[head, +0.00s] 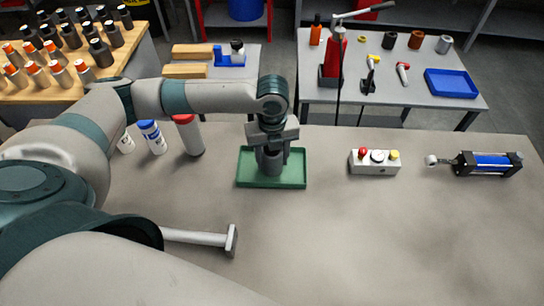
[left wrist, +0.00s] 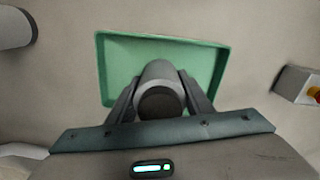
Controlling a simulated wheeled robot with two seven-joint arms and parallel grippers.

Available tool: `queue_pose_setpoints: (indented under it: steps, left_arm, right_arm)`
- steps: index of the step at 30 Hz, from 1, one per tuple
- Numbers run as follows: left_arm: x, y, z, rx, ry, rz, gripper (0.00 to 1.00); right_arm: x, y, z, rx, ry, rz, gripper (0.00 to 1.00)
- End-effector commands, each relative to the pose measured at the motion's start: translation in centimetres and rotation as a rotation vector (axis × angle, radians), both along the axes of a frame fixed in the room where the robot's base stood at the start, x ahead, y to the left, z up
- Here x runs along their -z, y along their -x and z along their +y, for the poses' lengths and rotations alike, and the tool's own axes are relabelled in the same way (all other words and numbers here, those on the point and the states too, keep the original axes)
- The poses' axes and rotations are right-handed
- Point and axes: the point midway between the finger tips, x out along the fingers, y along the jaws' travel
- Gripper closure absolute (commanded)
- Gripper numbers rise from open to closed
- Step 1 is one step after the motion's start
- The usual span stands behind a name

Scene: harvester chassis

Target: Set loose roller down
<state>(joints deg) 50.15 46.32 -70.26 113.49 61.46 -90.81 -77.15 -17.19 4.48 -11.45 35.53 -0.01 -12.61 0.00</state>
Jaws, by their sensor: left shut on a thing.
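My left gripper (head: 271,150) is shut on a dark grey cylindrical roller (head: 269,161). The roller is upright between the fingers, over the green tray (head: 272,182). In the left wrist view the roller (left wrist: 160,92) shows end-on between the two fingers (left wrist: 160,98), with the green tray (left wrist: 215,70) around and beneath it. I cannot tell whether the roller's lower end touches the tray floor. The rest of the tray shows empty. My right gripper is not in view.
Several bottles, one with a red cap (head: 188,134) and one with a blue cap (head: 152,137), stand left of the tray. A button box (head: 375,161) and a blue cylinder (head: 488,163) lie to the right. A metal T-shaped part (head: 231,240) lies in front. The table's front right is clear.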

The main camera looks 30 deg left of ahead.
Motion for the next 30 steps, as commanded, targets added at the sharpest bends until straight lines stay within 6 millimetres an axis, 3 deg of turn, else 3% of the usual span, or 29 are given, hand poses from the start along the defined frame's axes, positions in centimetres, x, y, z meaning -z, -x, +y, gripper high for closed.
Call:
queue_pose_setpoints:
  steps: [7,8,9,10,23,30]
  left_arm:
    - [0.1,0.0,0.0,0.0,0.001,-0.001,0.92]
    - [0.2,0.0,0.0,0.0,0.0,0.0,0.47]
    - [0.2,0.0,0.0,0.0,0.0,0.0,0.37]
    - [0.2,0.0,0.0,0.0,0.0,0.0,0.35]
    - [-0.3,-0.1,0.0,-0.001,0.0,-0.001,0.35]
    - [-2.8,-0.1,0.0,0.001,0.0,-0.003,0.35]
  right_arm:
    - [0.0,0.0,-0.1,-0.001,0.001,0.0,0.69]
    - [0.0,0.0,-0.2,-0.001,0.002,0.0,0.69]
    - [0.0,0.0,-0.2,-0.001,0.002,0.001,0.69]
    - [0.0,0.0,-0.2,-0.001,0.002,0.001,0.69]
    - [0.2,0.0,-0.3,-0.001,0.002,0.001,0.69]
    - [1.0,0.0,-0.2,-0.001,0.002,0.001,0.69]
